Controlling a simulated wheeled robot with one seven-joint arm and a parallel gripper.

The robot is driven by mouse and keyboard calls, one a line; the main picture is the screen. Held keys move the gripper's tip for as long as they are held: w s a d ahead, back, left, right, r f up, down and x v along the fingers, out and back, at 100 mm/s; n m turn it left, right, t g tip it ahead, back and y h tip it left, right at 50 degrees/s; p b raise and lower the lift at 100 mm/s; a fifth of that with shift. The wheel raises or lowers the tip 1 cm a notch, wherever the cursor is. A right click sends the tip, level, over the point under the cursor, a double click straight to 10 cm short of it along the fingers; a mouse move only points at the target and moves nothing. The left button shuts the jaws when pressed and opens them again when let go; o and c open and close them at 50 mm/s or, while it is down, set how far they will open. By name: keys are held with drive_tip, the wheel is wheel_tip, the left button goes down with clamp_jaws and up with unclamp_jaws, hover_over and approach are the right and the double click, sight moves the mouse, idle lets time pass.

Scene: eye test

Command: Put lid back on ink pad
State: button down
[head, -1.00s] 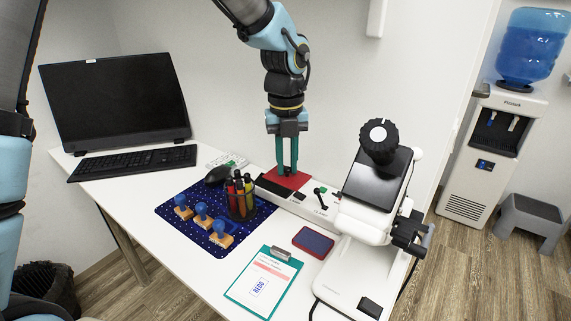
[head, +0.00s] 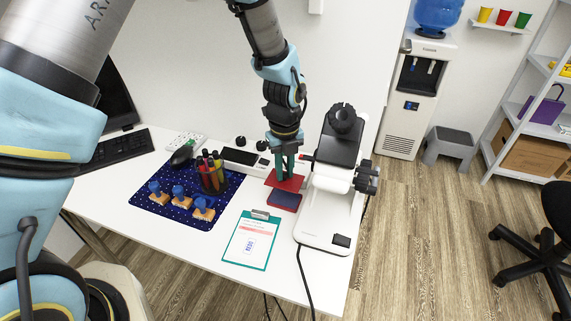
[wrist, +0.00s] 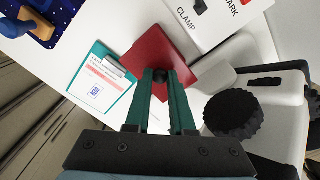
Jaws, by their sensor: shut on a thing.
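My gripper (head: 285,172) is shut on the red lid (head: 279,182), a flat red plate with a small black knob at the fingertips. In the wrist view, the lid (wrist: 158,48) lies flat beyond the fingers (wrist: 162,78). The ink pad (head: 284,202), dark blue with a reddish edge, lies on the white table just in front of the lid in the head view. The lid's near edge comes close to the pad's far edge there; its height above the table is hard to tell. The pad is hidden in the wrist view.
A white microscope-like machine (head: 325,205) stands close on the right. A low white device (head: 240,158) is behind. A clipboard (head: 250,240) lies at front left. A pen cup (head: 213,178) and several stamps (head: 180,196) stand on a blue mat (head: 150,212).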

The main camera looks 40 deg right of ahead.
sight(285, 181)
drive_tip(key=shift+f+b, duration=2.15)
drive_tip(key=shift+f, duration=1.05)
drive_tip(key=shift+f, duration=0.1)
idle(0.4)
drive_tip(key=shift+c, duration=1)
unclamp_jaws()
drive_tip(key=shift+r+p, duration=2.85)
drive_tip(key=shift+r, duration=0.8)
drive_tip(key=shift+w+d+r, duration=0.15)
clamp_jaws()
